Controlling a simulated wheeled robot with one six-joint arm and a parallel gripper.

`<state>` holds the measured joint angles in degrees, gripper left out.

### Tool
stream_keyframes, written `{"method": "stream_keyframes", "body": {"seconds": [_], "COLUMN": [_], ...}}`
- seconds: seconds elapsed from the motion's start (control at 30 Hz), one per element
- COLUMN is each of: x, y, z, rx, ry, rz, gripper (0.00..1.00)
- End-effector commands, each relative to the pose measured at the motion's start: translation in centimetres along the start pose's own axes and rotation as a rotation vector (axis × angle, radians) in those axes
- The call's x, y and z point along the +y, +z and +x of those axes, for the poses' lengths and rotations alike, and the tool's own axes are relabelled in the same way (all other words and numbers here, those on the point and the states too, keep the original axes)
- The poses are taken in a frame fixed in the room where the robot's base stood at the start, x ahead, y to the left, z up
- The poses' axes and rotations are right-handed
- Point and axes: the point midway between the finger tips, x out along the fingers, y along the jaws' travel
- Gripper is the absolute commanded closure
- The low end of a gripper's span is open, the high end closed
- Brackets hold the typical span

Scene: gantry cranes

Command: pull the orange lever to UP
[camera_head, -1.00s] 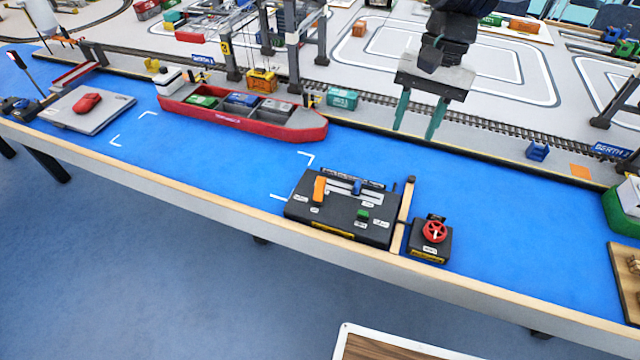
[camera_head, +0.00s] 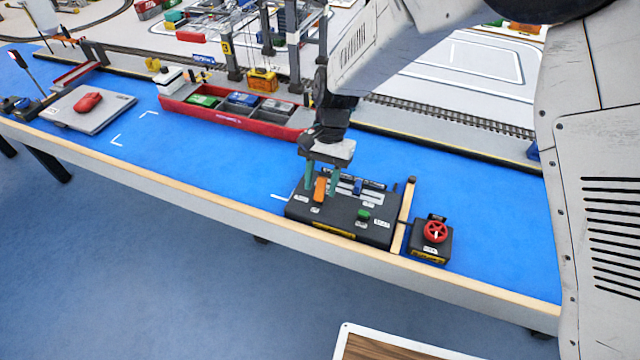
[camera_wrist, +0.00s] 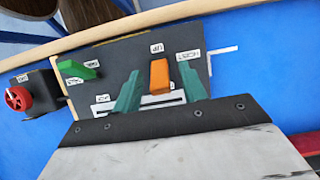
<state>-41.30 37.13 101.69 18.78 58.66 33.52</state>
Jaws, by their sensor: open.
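The orange lever (camera_head: 320,189) stands on the left part of the black control box (camera_head: 345,224) at the table's front edge. In the wrist view the orange lever (camera_wrist: 160,76) lies between the two green fingers, with an "UP" label beyond its end. My gripper (camera_head: 320,186) is open, pointing down over the box, one finger on each side of the lever. In the wrist view my gripper (camera_wrist: 160,92) shows a gap on both sides, wider on the left. Contact with the lever cannot be told.
A blue lever (camera_head: 357,187) and a green lever (camera_head: 363,215) are on the same box, to the right. A red handwheel (camera_head: 435,231) stands on a small box to the right. A red ship (camera_head: 235,112) lies behind to the left. The blue surface at left front is clear.

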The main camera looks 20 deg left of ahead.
Motion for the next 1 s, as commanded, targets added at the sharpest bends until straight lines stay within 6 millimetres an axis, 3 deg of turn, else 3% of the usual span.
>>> {"method": "stream_keyframes", "body": {"seconds": [0.13,0.4,0.57,1.0], "x": [0.03,0.03,0.03,0.00], "y": [0.02,0.01,0.01,0.42], "z": [1.09,1.20,1.18,1.10], "rx": [-0.001,0.000,0.000,0.069], "ry": [0.001,0.001,0.000,0.000], "rz": [0.000,0.000,0.000,-0.002], "gripper": [0.58,0.58,1.00,1.00]}}
